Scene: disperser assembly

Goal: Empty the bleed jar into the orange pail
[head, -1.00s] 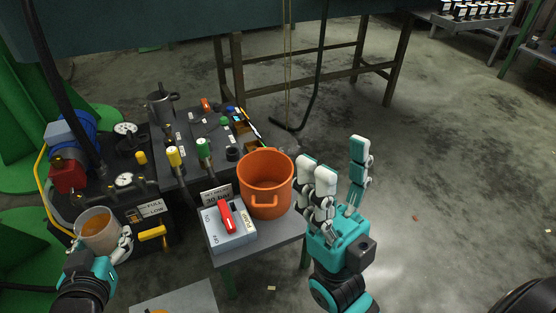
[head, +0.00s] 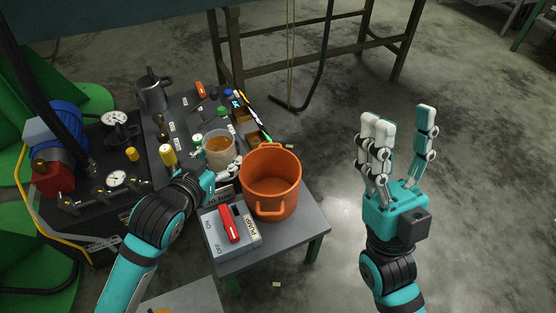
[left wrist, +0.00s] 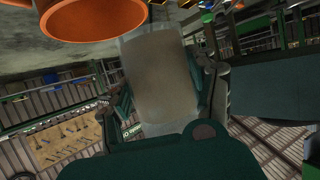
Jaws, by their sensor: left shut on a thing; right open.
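The bleed jar (head: 219,150) is a translucent cup with amber-brown fluid in it, close to upright in the head view. My left gripper (head: 228,172) is shut on it, just left of the orange pail's rim and apart from it. The jar fills the middle of the left wrist view (left wrist: 160,80). The orange pail (head: 270,187) stands on a small grey table, with its handle toward me; part of it shows at the top of the left wrist view (left wrist: 92,18). My right gripper (head: 400,145) is open and empty, to the right of the pail, fingers pointing up.
A grey switch box with a red lever (head: 229,224) sits on the small table (head: 300,240) in front of the pail. Valves, gauges and a blue motor (head: 62,125) crowd the left. The floor at right is clear.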

